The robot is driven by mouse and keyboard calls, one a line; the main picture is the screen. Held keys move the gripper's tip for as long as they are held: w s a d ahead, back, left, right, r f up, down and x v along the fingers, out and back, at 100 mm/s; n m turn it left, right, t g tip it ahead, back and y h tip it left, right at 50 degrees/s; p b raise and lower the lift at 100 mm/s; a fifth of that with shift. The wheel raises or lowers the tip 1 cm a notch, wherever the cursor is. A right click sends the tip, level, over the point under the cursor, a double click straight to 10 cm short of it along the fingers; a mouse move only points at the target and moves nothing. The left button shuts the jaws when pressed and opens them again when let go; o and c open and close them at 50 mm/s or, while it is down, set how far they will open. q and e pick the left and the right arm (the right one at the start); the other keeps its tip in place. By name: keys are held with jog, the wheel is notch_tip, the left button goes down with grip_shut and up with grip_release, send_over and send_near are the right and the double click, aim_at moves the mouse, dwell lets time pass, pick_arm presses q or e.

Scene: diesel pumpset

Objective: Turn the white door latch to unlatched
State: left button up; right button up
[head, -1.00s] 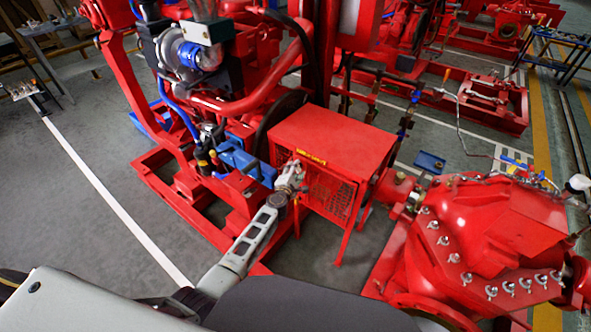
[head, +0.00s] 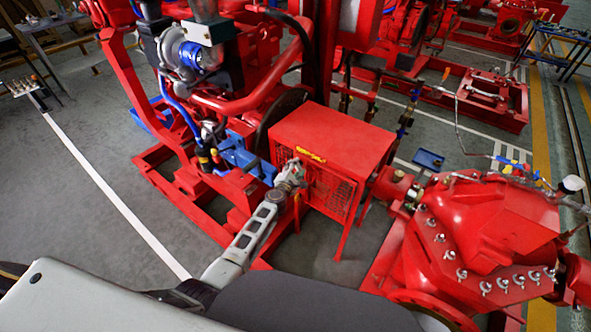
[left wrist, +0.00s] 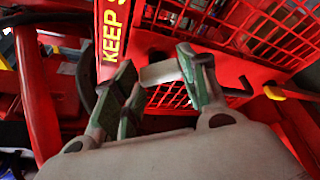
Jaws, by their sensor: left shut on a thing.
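The white door latch (left wrist: 160,72) shows in the left wrist view as a short pale bar in front of the red mesh door (left wrist: 230,45). My left gripper (left wrist: 157,66) has one finger on each side of it and is shut on it. In the head view my left gripper (head: 291,173) is at the front left of the red guard box (head: 335,137), and it hides the latch there. I cannot tell the latch's exact angle. My right gripper is in neither view.
A red engine frame with a blue part (head: 236,158) stands left of the box. A red pump casing (head: 480,230) is at the right. Grey floor (head: 70,220) is open at the left.

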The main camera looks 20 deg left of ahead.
pick_arm(q)
jog(key=o, duration=1)
jog(key=shift+v, duration=1.1)
jog(key=shift+v, duration=4.95)
jog(key=shift+f, duration=0.1)
